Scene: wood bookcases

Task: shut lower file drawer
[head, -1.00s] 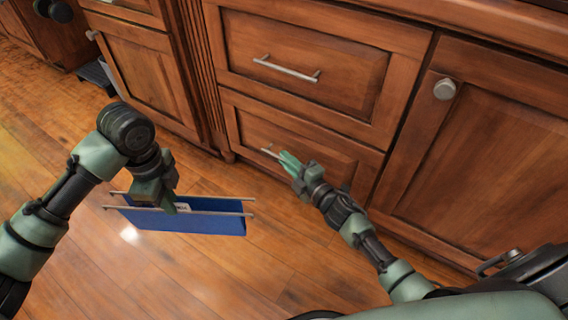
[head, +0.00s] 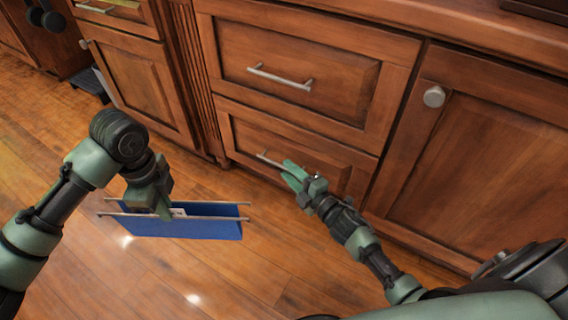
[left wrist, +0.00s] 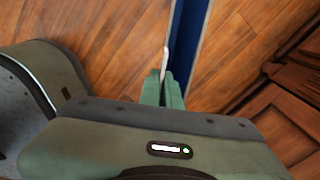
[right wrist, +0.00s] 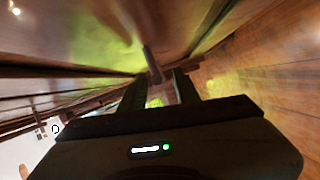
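The lower file drawer (head: 326,169) is a wood panel with a metal bar handle (head: 266,158). Its front looks flush or nearly flush with the cabinet in the head view. My right gripper (head: 289,173) is at the right part of this handle, partly hiding it. In the right wrist view my right gripper (right wrist: 159,90) has its fingers apart, with the handle's bar (right wrist: 151,64) just beyond and between them. My left gripper (head: 164,212) is shut on a blue hanging file folder (head: 205,226), held above the floor. The folder also shows in the left wrist view (left wrist: 187,40).
The upper drawer (head: 300,70), with its own bar handle (head: 280,76), looks shut. A cabinet door (head: 480,165) with a round knob is to the right. Another cabinet (head: 140,85) stands to the left. The wood floor (head: 180,275) in front is clear.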

